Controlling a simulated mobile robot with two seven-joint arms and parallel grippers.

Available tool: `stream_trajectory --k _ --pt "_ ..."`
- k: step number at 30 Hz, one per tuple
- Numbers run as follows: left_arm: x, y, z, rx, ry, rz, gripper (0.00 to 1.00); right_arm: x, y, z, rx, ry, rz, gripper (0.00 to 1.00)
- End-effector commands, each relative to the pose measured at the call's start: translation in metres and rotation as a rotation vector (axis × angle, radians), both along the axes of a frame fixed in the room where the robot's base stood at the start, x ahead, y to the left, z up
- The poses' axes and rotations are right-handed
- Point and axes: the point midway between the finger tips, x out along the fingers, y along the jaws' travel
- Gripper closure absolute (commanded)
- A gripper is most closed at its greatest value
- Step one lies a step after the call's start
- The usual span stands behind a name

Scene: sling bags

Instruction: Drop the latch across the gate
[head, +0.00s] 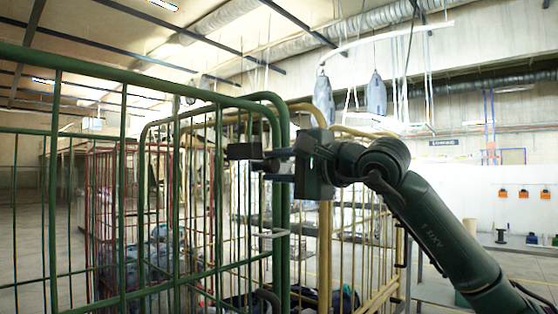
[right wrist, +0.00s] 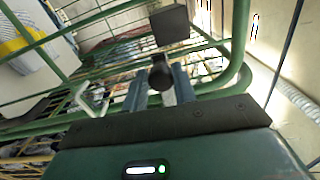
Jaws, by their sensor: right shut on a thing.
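The latch (head: 242,151) appears as a dark block at the green gate (head: 120,78) in the head view. In the right wrist view its dark block (right wrist: 170,25) is beyond a round dark knob between my fingers. My right gripper (head: 274,162) reaches in from the right beside the rounded green corner posts. It is shut on the latch's knob, and the fingers also show in the right wrist view (right wrist: 160,90). Green gate rails (right wrist: 225,85) run close behind the fingers. Whether the latch touches the gate bars is hidden. My left gripper is not in view.
A yellow barred cage (head: 325,240) stands right beside the green one, under my right arm. Grey bags (head: 376,92) hang overhead. A red barred cage (head: 100,190) stands behind at left. A pale bracket (head: 272,234) sits lower on the green post.

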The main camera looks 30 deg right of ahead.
Motion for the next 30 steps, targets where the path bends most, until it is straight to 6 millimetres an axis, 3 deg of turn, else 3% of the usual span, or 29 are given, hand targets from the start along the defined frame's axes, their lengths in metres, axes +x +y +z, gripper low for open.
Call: stream_trajectory --k 21,22,30 --pt "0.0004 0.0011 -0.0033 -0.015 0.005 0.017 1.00 0.0001 0.0000 -0.0088 -0.074 -0.019 -0.001 1.00" --pt "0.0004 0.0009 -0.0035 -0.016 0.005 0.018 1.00 0.0002 0.0001 -0.0090 -0.074 -0.019 -0.001 0.71" --pt "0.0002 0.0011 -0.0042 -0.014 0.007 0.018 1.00 0.0000 0.0000 -0.0084 -0.071 -0.020 -0.001 0.51"
